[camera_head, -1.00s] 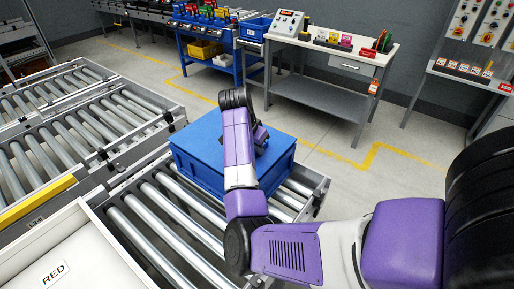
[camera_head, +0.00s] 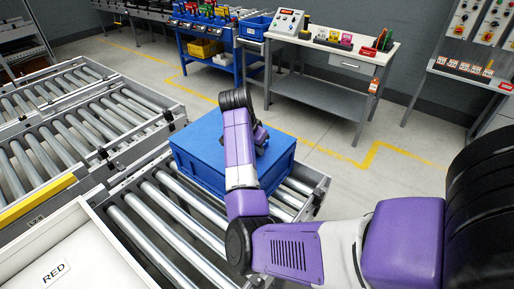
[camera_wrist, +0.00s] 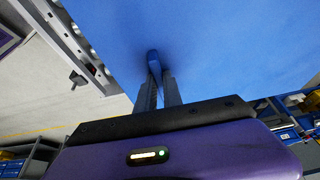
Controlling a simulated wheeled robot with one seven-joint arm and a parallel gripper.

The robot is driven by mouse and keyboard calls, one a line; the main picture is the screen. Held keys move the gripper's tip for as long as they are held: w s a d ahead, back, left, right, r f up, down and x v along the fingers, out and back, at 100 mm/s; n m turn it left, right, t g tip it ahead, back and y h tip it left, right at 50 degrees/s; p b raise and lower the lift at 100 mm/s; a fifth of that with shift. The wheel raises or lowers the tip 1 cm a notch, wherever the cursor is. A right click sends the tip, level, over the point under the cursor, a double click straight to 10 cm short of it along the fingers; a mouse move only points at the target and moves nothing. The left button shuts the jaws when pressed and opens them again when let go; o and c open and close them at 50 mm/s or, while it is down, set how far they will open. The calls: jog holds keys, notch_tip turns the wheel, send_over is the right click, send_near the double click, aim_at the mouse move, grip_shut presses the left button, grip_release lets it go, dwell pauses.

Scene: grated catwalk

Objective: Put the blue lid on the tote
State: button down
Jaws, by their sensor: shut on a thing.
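The blue tote (camera_head: 203,174) stands on the roller conveyor in the middle of the head view. The flat blue lid (camera_head: 198,134) covers its top, lined up with the walls as far as I can see. My arm hides part of the lid and the tote's right side. In the wrist view the lid (camera_wrist: 225,45) fills the upper middle. My gripper (camera_wrist: 158,78) is shut on the lid's small upright blue handle (camera_wrist: 153,57).
Metal conveyor rollers (camera_head: 165,218) run in front of the tote, with a side rail at left. A white bin labelled RED (camera_head: 85,262) is at the lower left. A grey workbench (camera_head: 330,65) and a blue bench (camera_head: 215,45) stand behind, across clear floor.

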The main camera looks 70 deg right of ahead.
jog(key=shift+f, duration=0.5)
jog(key=c, duration=1.4)
grip_release()
jog(key=shift+o, duration=0.2)
jog(key=shift+f, duration=0.1)
jog(key=o, duration=0.3)
jog(key=shift+o, duration=0.2)
jog(key=shift+r+p, duration=3.1)
jog(key=shift+r, duration=1)
